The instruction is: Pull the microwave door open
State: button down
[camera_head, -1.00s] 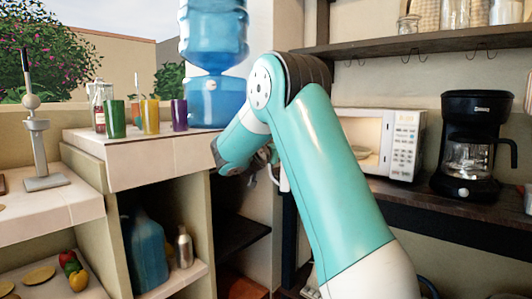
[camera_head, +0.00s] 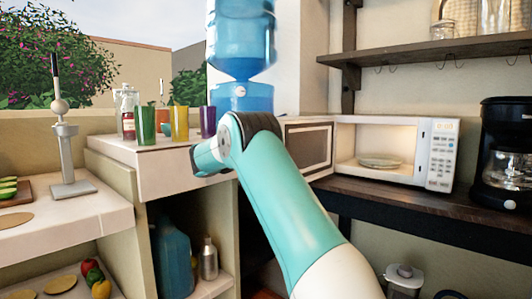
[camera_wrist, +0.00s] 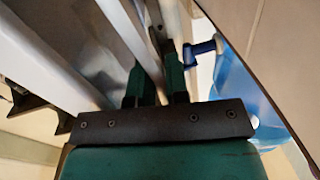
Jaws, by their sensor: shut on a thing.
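The white microwave (camera_head: 441,155) stands on the dark counter at the right, its lit inside showing a plate (camera_head: 380,161). Its door (camera_head: 308,146) stands wide open, swung out to the left, with the dark window facing me. In the wrist view, my gripper (camera_wrist: 157,82) is shut on the light bar of the door handle (camera_wrist: 122,28), which runs between the two fingers. In the head view, my arm hides the gripper and the handle.
A blue water dispenser (camera_head: 240,97) stands close behind the arm; its blue tap (camera_wrist: 203,47) is near the fingers in the wrist view. Coloured cups (camera_head: 179,123) line the left ledge. A coffee maker (camera_head: 507,150) stands right of the microwave.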

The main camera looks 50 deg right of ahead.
jog(key=shift+w+a, duration=0.15)
jog(key=shift+w, duration=0.1)
jog(key=c, duration=1.2)
grip_release()
jog(key=shift+a, duration=0.1)
jog(key=shift+s+d, duration=0.15)
jog(key=shift+d, duration=0.05)
